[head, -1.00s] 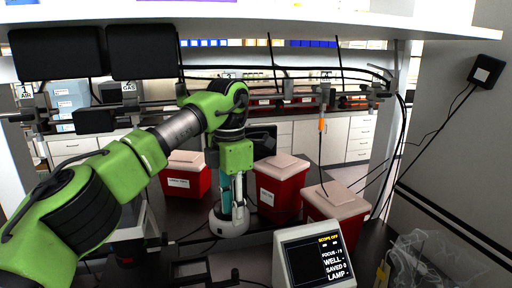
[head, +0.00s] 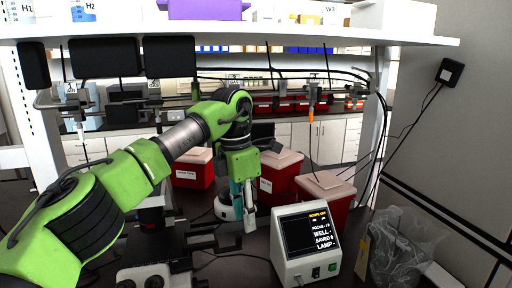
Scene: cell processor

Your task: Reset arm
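My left arm, green with grey joints, comes in from the left and bends down at the centre of the head view. My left gripper (head: 243,207) points down over the bench, in front of the red bins. A white-based object with a teal part (head: 226,208) stands at or just behind its fingers; I cannot tell whether they touch. The finger gap is too small and overlapped to read. My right arm and gripper are not in view.
Red bins with pale lids (head: 279,178) stand behind and right of the gripper. A small display unit (head: 306,244) is in front, and a clear plastic bag (head: 403,245) lies to the right. Black equipment (head: 172,240) is at lower left. A shelf (head: 300,36) runs above.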

